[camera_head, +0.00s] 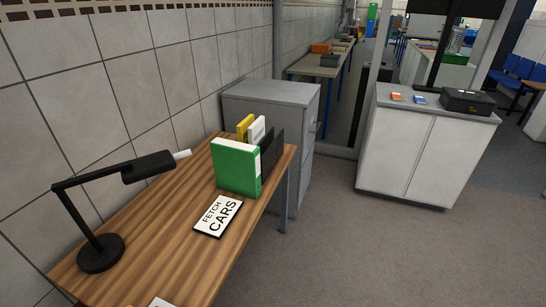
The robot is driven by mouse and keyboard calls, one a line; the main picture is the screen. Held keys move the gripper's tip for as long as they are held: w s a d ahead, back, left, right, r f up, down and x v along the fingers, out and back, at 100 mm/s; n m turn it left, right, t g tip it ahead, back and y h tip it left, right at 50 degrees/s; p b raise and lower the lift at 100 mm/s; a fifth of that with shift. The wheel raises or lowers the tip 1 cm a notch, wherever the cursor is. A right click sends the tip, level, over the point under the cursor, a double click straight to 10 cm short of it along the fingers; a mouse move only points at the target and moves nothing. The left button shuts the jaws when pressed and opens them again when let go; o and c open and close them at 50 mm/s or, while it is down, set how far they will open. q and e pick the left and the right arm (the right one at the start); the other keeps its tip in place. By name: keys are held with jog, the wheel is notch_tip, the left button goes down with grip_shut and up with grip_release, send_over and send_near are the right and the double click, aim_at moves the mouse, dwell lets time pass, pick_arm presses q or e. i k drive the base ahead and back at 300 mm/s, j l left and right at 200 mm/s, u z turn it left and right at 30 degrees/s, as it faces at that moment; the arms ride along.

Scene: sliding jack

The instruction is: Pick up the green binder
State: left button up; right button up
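The green binder (235,168) stands upright on the wooden table (165,245), near its far end. Its green face and a white edge on its right side show. Behind it stand a yellow binder (245,125), a white binder (257,130) and a black holder or folder (274,150); the green binder partly hides them. I cannot tell whether it touches them. Neither of my grippers shows in the head view.
A black desk lamp (100,250) stands at the table's left, its head reaching towards the binder. A "FETCH CARS" sign (218,216) lies in front of the binder. A grey cabinet (280,97) stands behind the table. A white cabinet (415,150) is at right; open floor lies between.

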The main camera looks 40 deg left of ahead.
aim_at(237, 165)
jog(key=i+u, duration=0.25)
jog(key=i, duration=0.2)
jog(key=i+l+u, duration=0.25)
jog(key=i, duration=0.2)
jog(key=i+l+u, duration=0.2)
jog(key=i, duration=0.25)
